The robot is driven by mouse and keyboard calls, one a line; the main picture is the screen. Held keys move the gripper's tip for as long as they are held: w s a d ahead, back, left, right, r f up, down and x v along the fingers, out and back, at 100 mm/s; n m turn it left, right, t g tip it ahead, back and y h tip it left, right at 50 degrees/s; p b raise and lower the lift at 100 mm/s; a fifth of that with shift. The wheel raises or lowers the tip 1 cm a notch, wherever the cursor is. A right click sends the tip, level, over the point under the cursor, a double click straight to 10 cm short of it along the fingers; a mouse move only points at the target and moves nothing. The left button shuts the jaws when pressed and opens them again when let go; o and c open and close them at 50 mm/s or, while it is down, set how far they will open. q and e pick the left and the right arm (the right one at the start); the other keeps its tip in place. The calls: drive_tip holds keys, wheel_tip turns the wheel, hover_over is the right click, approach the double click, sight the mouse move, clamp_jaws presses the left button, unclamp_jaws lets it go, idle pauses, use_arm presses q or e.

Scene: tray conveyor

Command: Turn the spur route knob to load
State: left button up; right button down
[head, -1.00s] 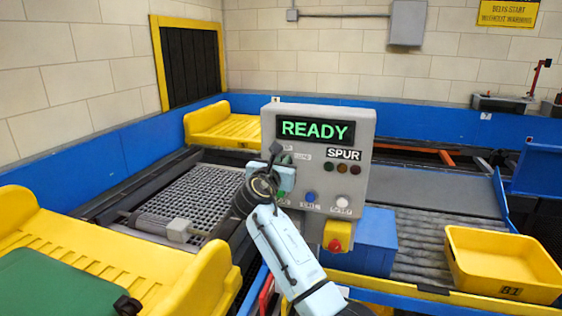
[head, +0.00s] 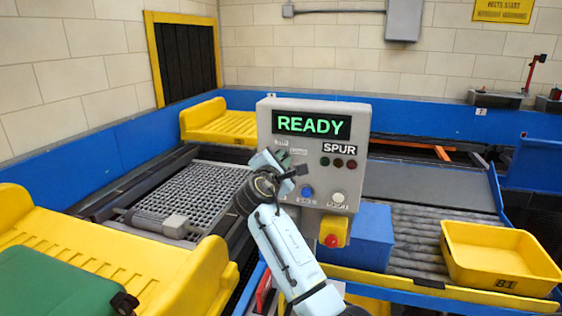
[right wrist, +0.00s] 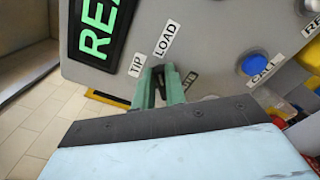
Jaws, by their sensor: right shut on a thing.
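The grey control panel (head: 265,125) stands at the centre of the head view, with a green READY display (head: 311,124) and a SPUR label (head: 340,149). My right gripper (head: 283,158) is at the panel's left side, below the display. In the right wrist view its two green fingers (right wrist: 163,84) are shut on the dark route knob (right wrist: 159,82), which is mostly hidden between them. A TIP label (right wrist: 137,65) and a LOAD label (right wrist: 165,39) lie just past the fingertips. A third label by the right finger is partly covered. My left gripper is not in view.
A blue button (head: 307,192), a white button (head: 338,198) and a red stop button on a yellow box (head: 333,236) are close to my right gripper. A yellow bin (head: 500,255) stands on rollers at right. A green case (head: 50,285) lies in a yellow tray at left.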

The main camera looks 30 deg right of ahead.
drive_tip(key=shift+f+m, duration=0.2)
drive_tip(key=shift+m, duration=0.7)
drive_tip(key=shift+b, duration=0.3)
drive_tip(key=c, duration=1.4)
unclamp_jaws()
drive_tip(key=shift+c, duration=0.2)
drive_tip(key=b+v, duration=0.1)
drive_tip(key=v, duration=1.2)
drive_tip(key=shift+s, duration=0.2)
